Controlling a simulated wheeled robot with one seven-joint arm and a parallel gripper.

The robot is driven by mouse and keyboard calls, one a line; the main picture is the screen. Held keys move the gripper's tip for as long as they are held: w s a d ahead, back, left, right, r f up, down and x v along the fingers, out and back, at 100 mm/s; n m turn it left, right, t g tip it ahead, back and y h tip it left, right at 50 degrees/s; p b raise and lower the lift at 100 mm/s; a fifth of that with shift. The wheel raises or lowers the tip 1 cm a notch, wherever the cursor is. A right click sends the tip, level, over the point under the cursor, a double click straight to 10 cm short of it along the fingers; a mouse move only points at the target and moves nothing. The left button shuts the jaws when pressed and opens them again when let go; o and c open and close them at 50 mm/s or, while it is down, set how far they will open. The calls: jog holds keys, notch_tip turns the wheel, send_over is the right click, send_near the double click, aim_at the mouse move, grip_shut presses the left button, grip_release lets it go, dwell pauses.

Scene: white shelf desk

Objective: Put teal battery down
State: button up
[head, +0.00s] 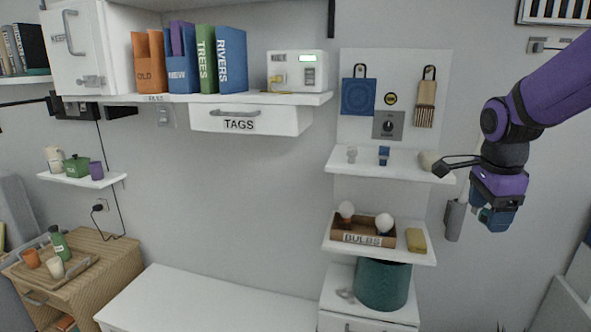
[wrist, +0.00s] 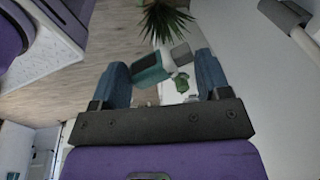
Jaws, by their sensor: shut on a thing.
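My gripper (head: 492,218) hangs at the right of the head view, to the right of the small wall shelves and clear of them. In the wrist view its two blue fingers (wrist: 160,82) are shut on the teal battery (wrist: 148,70), which lies crosswise between them. The battery has a teal body, a pale band and a grey end. In the head view only a small teal part of it (head: 478,213) shows beside the fingers; the rest is hidden.
A small shelf (head: 365,165) holds a few small items. Below it, another shelf (head: 345,246) bears a BULBS box (head: 363,238) and a yellow sponge (head: 416,240). A teal bin (head: 383,285) stands underneath. The long white desk (head: 210,305) is bare. A plant (wrist: 168,20) shows in the wrist view.

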jog(key=w+a+f+n+y, duration=0.1)
jog(key=w+f+n, duration=0.3)
jog(key=f, duration=0.7)
jog(key=w+a+f+n+y, duration=0.1)
jog(key=w+a+f+n, duration=0.2)
jog(key=f+n, duration=0.6)
jog(key=w+a+f+n+y, duration=0.1)
jog(key=w+a+f+n, duration=0.2)
jog(key=f, duration=1)
jog(key=w+n, duration=0.3)
jog(key=shift+w+f, duration=0.2)
jog(key=shift+w, duration=0.1)
